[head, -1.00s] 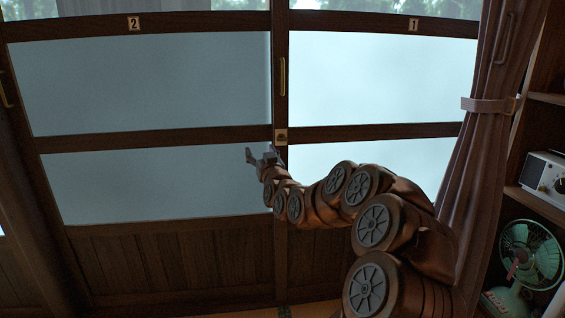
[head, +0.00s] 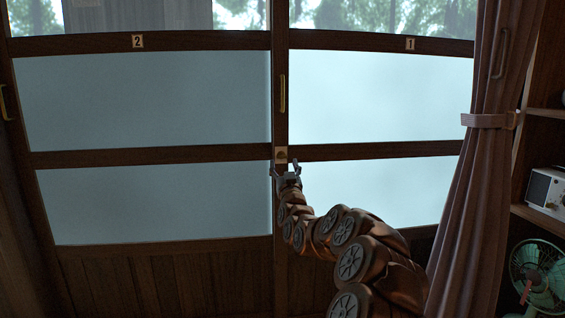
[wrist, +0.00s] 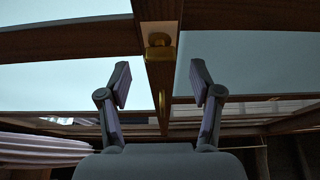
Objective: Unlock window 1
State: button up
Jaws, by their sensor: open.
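Window 1 (head: 380,100) is the right sliding panel with frosted panes, marked by a "1" label (head: 410,44). A small lock plate with a brass-coloured knob (head: 281,156) sits on the dark middle post where the two panels meet. The lock also shows at the top centre of the wrist view (wrist: 159,45). My gripper (head: 286,174) is just below the lock in the head view. In the wrist view my gripper (wrist: 161,82) is open and empty, its fingers spread either side of the post's line. I see no clear contact with the lock.
Window 2 (head: 150,100) fills the left. A brass handle (head: 283,94) is on the post above the lock. A tied curtain (head: 478,170) hangs at right, beside a shelf with a white radio (head: 546,190) and a green fan (head: 538,275).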

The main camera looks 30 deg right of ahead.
aim_at(282, 157)
jog(key=shift+b+x, duration=0.5)
jog(key=shift+x, duration=1.4)
jog(key=shift+c, duration=0.4)
jog(key=c, duration=1.1)
jog(key=shift+o, duration=0.2)
